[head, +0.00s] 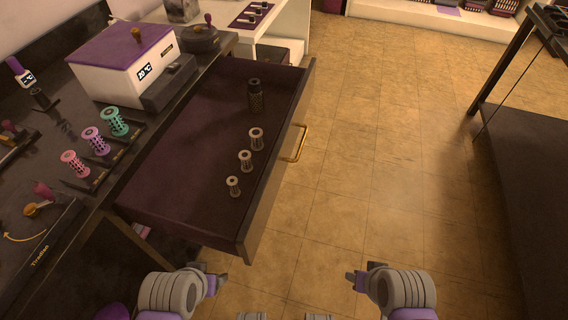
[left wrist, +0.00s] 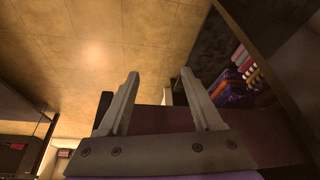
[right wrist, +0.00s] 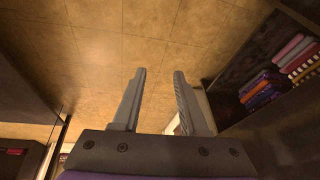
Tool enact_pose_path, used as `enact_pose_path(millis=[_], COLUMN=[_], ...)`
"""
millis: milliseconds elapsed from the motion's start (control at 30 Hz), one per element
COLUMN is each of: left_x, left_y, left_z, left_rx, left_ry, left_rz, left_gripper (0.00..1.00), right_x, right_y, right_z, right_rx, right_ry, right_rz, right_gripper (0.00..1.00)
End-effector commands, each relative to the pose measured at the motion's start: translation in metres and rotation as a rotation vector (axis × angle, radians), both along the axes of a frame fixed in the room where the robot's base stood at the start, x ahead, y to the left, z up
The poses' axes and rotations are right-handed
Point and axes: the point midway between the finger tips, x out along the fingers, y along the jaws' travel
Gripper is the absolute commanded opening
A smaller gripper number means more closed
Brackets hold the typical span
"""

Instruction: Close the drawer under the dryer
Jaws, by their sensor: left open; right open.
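The dark drawer (head: 175,165) is pulled far out from under the counter in the head view. Its front panel (head: 272,180) faces right over the floor and carries a brass handle (head: 295,143). A white box with a purple lid and a small display (head: 125,62) stands on the counter above; I cannot tell if it is the dryer. My left gripper (head: 213,278) is open and empty, below the drawer's near corner in the picture. My right gripper (head: 357,281) is open and empty over the floor, right of the drawer and apart from it.
Inside the drawer stand several rollers, three pale ones (head: 245,161) and a dark one (head: 255,95). Coloured rollers (head: 95,140) stand on the counter (head: 60,240). A dark table (head: 520,160) is at the right. The tiled floor (head: 380,170) between is clear.

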Motion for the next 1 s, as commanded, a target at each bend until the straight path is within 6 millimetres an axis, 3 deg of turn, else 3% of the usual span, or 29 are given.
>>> enact_pose_path(millis=[33, 200, 400, 500, 733, 1000], left_x=[-0.002, -0.006, -0.008, -0.008, -0.008, -0.008], left_y=[0.000, 0.000, 0.000, 0.000, 0.000, 0.000], left_z=[0.013, 0.056, 0.097, 0.109, 0.115, 0.104], left_rx=[0.000, 0.000, 0.000, 0.000, 0.000, 0.000], left_ry=[-0.004, -0.018, -0.033, -0.037, -0.039, -0.035], left_rz=[0.000, 0.000, 0.000, 0.000, 0.000, 0.000], left_gripper=[0.67, 0.67, 0.67, 0.67, 0.67, 0.67], right_x=[0.006, 0.039, 0.085, 0.102, 0.118, 0.125], right_y=[0.005, 0.035, 0.068, 0.077, 0.087, 0.115], right_z=[0.014, 0.059, 0.106, 0.121, 0.130, 0.099], right_rx=[0.067, 0.427, 0.800, 0.907, 0.993, 0.991], right_ry=[0.022, 0.190, 0.493, 0.632, 0.778, 0.782], right_rz=[-0.088, -0.578, -1.119, -1.296, -1.452, -1.452], right_gripper=[0.32, 0.02, 0.00, 0.00, 0.00, 0.00])
